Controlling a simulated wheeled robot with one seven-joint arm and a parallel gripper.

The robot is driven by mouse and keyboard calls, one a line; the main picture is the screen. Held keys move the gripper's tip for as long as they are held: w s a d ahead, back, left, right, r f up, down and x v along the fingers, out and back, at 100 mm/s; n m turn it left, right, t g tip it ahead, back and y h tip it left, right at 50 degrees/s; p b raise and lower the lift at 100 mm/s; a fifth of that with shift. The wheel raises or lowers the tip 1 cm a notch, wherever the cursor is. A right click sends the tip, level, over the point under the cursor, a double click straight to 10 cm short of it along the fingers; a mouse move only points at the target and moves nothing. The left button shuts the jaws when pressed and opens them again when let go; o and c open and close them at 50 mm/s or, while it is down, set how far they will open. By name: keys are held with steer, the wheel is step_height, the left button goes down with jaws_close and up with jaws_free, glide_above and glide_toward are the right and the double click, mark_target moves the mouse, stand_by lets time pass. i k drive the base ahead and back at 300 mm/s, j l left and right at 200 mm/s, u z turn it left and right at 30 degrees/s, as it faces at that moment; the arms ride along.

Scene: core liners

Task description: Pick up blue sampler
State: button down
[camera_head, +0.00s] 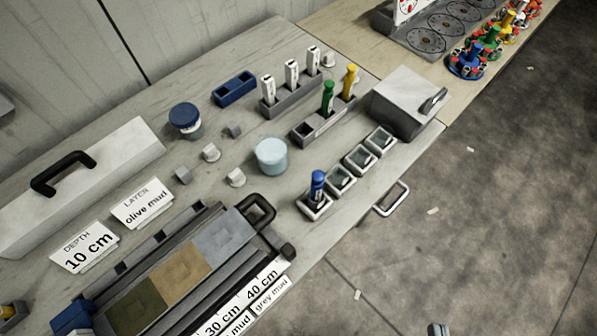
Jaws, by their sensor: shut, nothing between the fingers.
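The blue sampler (317,186) is a short upright blue cylinder. It stands in the nearest of several small square cups (315,209) in a row near the bench's right edge. Its lower end is hidden inside the cup. No clear part of my gripper shows in the head view, and nothing touches the sampler. A green sampler (328,97) and a yellow sampler (349,82) stand upright in a grey rack (303,134) farther back.
An open core tray (226,238) with a black handle lies left of the sampler. A pale blue jar (271,157) stands behind it. A grey box (404,103) is at the far right. Open floor lies to the right. A small grey piece (437,330) at the bottom edge is unclear.

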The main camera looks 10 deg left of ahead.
mark_target(316, 190)
steer(key=k+j+z, duration=0.15)
steer(key=j, duration=0.3)
steer(key=k+j+z, duration=0.2)
steer(key=j, duration=0.2)
steer(key=k+j+z, duration=0.15)
steer(key=j, duration=0.3)
